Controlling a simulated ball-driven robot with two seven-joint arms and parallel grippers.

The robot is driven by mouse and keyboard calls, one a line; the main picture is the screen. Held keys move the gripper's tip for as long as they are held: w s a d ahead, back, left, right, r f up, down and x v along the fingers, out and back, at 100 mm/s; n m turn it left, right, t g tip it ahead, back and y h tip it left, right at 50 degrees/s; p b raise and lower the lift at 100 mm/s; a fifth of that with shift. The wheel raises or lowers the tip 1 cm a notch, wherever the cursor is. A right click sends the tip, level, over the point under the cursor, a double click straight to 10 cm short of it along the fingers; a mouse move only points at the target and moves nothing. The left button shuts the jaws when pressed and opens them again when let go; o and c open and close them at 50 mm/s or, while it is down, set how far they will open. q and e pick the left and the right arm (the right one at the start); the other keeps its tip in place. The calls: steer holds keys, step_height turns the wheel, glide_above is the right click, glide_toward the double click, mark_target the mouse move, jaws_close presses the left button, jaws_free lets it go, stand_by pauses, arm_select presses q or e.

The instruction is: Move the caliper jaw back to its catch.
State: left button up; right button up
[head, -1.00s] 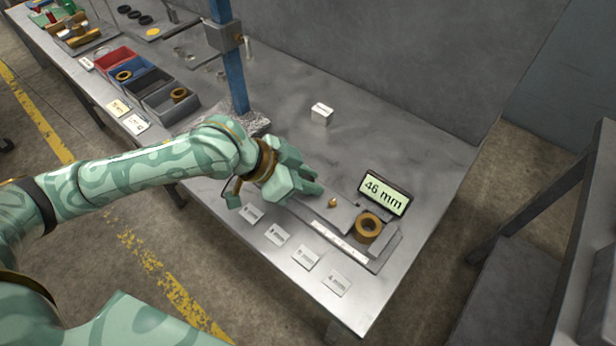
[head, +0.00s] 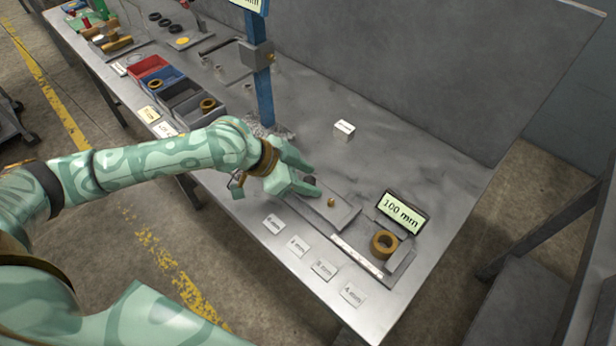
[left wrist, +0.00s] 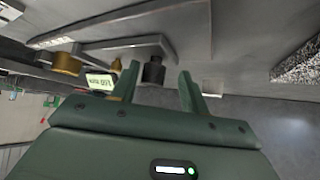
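The caliper's grey jaw (head: 343,217) with a small brass peg (head: 331,202) is at the left part of its rail, apart from the brass ring (head: 384,243). The ring lies by the fixed block (head: 399,256) at the right end. The display (head: 401,212) reads 100 mm. My left gripper (head: 313,181) is at the jaw's left end, its fingers on either side of a dark knob (head: 308,180). In the left wrist view the knob (left wrist: 153,71) stands between the parted fingertips (left wrist: 158,85), with gaps showing. My right gripper is out of view.
A white block (head: 344,129) stands behind the caliper. A blue post (head: 263,95) rises left of it. A red bin (head: 148,67) and other bins are farther left.

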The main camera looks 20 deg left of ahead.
arm_select(q)
steer(key=shift+s+d+r, duration=0.1)
steer(key=shift+d, duration=0.1)
steer(key=shift+s+a+r, duration=0.1)
steer(key=shift+a+r, duration=0.1)
steer(key=shift+r, duration=0.05)
steer(key=p+v, duration=0.5)
steer(key=v, duration=1)
steer(key=shift+a, duration=0.25)
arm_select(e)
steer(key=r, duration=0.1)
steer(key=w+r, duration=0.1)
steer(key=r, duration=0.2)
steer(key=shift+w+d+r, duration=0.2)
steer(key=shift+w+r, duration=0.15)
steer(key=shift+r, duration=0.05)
arm_select(q)
steer(key=shift+s+r, duration=0.1)
steer(key=shift+r, duration=0.05)
